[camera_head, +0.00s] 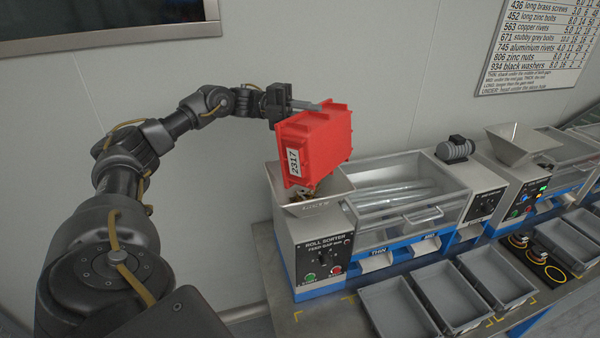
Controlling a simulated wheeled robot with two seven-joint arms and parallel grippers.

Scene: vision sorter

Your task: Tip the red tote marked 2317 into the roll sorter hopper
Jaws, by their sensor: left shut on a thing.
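The red tote (322,144) carries a white label reading 2317 and is held in the air, tilted on its side, over the roll sorter hopper (336,196). My left gripper (302,106) is shut on the tote at its upper left edge. Small brownish pieces show in the hopper just below the tote's lower edge. The tote's inside is hidden from this view. The roll sorter (318,246) stands on the bench, with a clear-sided roller section to the right of the hopper. My right gripper is not in view.
Empty grey trays (398,307) stand in a row along the bench front. A second machine with its own hopper (520,143) stands to the right. A parts chart (537,42) hangs on the wall. The bench's front left corner is bare.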

